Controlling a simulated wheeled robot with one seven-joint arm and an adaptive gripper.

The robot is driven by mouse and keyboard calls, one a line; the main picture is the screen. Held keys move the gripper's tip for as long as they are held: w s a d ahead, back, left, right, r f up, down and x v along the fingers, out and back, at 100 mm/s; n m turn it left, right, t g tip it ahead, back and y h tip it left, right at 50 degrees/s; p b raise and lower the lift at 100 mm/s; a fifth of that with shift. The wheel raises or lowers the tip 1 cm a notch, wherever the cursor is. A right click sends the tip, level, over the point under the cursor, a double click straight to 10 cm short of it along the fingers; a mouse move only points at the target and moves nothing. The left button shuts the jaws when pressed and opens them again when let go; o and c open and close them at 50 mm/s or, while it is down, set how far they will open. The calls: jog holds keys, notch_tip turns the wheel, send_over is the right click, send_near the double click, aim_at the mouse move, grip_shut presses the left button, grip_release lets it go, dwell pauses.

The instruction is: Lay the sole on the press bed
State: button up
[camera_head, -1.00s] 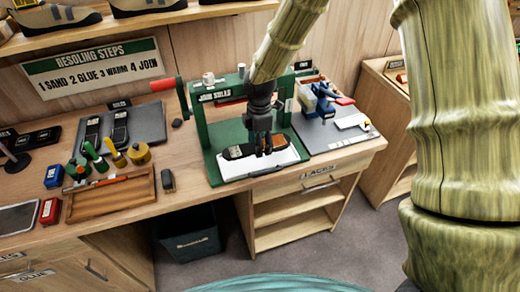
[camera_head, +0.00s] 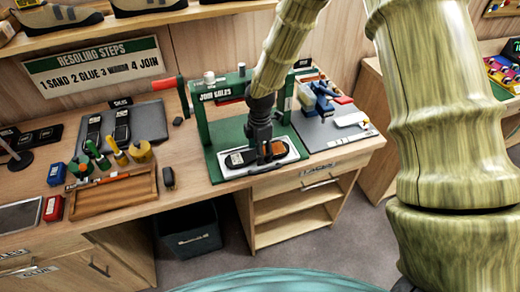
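The black sole (camera_head: 240,159), with a pale label on its left part, lies level within the pale tray-like bed (camera_head: 290,157) of the green press. It looks to be resting on the bed, though any small gap under it is hidden. My gripper (camera_head: 270,157) points straight down over the right half of the sole, with its fingers closed about the sole's sides. The fingers hide that part of the sole. The green press frame (camera_head: 205,132), signed "JOIN SOLES", stands behind, with a red-handled lever at its left.
A grey board (camera_head: 335,133) with blue tools is close at the right. A dark bin (camera_head: 190,240) stands below.

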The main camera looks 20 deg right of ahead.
jog(key=shift+o, duration=0.5)
jog(key=shift+r, duration=0.15)
notch_tip(320, 180, up, 12)
jog(key=b, duration=0.3)
jog(key=shift+b, duration=0.35)
